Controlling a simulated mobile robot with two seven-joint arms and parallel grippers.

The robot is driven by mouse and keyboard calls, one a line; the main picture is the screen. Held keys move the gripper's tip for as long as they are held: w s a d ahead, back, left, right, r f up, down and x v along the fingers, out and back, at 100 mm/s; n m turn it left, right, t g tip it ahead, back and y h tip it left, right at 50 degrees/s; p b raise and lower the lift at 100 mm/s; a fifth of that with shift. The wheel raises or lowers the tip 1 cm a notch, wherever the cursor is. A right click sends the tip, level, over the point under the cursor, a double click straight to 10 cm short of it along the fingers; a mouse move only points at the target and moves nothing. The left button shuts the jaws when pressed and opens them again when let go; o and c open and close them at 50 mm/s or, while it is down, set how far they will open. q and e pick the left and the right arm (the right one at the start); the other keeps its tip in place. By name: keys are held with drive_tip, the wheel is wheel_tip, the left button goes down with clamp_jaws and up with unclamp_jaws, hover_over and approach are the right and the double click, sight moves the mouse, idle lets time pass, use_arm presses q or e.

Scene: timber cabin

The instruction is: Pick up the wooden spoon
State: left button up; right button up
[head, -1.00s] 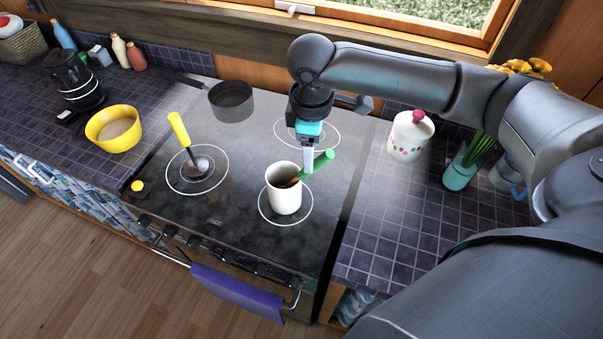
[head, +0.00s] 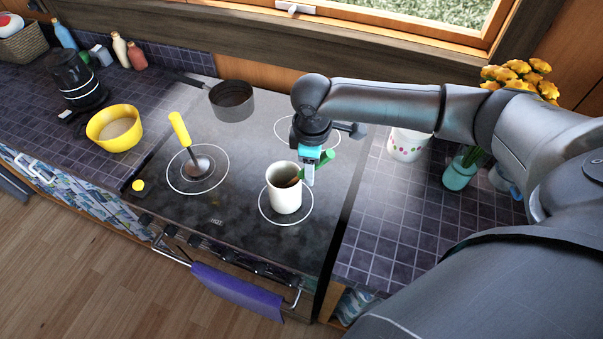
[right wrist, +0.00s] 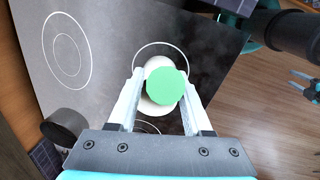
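The wooden spoon (head: 293,182) leans in a white cup (head: 285,201) on the front right burner; its green handle end (head: 329,159) points up and to the right. My right gripper (head: 308,178) is over the cup's right rim, at the spoon's handle. In the right wrist view the round green spoon end (right wrist: 167,86) sits between the two fingers, with gaps on both sides, so the gripper is open. The white cup (right wrist: 156,108) is behind it. My left gripper (right wrist: 308,85) shows only small at the right wrist view's right edge, its fingers apart.
A yellow-handled ladle (head: 181,132) stands on the front left burner. A dark pot (head: 232,100) is at the back left. A yellow bowl (head: 115,130) is on the left counter. A dotted white jar (head: 408,146) and flowers (head: 517,78) are at right.

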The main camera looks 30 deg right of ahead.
clamp_jaws()
drive_tip(key=shift+r, duration=0.1)
idle(0.4)
